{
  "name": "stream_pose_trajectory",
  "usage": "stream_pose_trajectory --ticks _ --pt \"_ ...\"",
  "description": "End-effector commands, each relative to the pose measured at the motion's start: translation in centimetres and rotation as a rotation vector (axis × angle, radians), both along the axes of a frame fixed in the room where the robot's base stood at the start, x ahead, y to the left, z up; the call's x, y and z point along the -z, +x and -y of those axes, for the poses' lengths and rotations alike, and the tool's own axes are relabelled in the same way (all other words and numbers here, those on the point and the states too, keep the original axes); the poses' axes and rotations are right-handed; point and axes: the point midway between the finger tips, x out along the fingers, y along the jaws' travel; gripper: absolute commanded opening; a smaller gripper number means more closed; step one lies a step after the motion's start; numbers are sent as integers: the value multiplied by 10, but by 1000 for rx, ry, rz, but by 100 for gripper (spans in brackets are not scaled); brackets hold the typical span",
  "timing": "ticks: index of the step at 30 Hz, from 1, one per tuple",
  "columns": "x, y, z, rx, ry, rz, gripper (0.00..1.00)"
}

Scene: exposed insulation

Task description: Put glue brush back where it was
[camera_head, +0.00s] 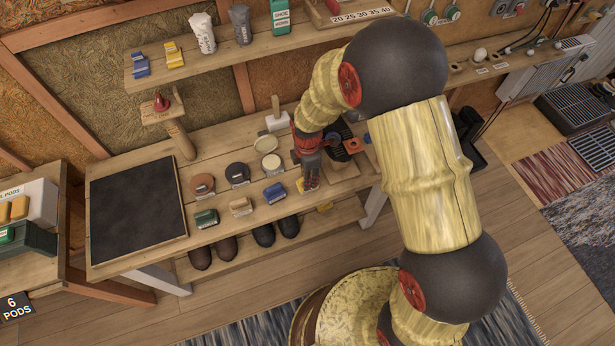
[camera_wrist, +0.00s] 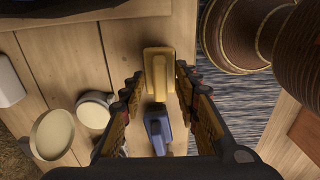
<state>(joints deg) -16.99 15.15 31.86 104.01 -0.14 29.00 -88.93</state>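My gripper (camera_head: 309,183) is low over the right part of the wooden workbench (camera_head: 225,172). In the wrist view my gripper (camera_wrist: 160,78) has its fingers apart, one on each side of a yellow block-shaped brush (camera_wrist: 158,65). I cannot tell whether they touch it. In the head view that brush (camera_head: 300,186) is mostly hidden by my gripper. A blue brush (camera_wrist: 157,130) lies close by; it also shows in the head view (camera_head: 274,193). A wooden handle (camera_head: 276,104) stands up from a white block at the bench's back. I cannot tell which item is the glue brush.
Green (camera_head: 206,218) and tan (camera_head: 241,207) brushes lie on the bench, with round tins (camera_head: 237,173) behind. A black mat (camera_head: 136,208) covers the left end. Right of my gripper are dark items (camera_head: 340,148). Shoes (camera_head: 264,235) stand below.

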Motion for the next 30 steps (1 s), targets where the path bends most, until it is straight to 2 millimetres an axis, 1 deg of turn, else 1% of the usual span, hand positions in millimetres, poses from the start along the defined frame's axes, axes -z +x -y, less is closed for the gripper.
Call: stream_pose_trajectory --ticks 1,6,9,13,18,26,29,30 --pt "-11 1 0 0 1 3 32" --pt "-47 2 -1 0 1 5 32" --pt "-67 1 0 0 1 4 32" --pt "-90 1 0 0 1 4 32" --pt "-108 1 0 0 1 2 32" --pt "-115 0 0 5 1 2 32" --pt "-130 0 5 56 6 18 32" --pt "-142 0 9 100 11 32 32"
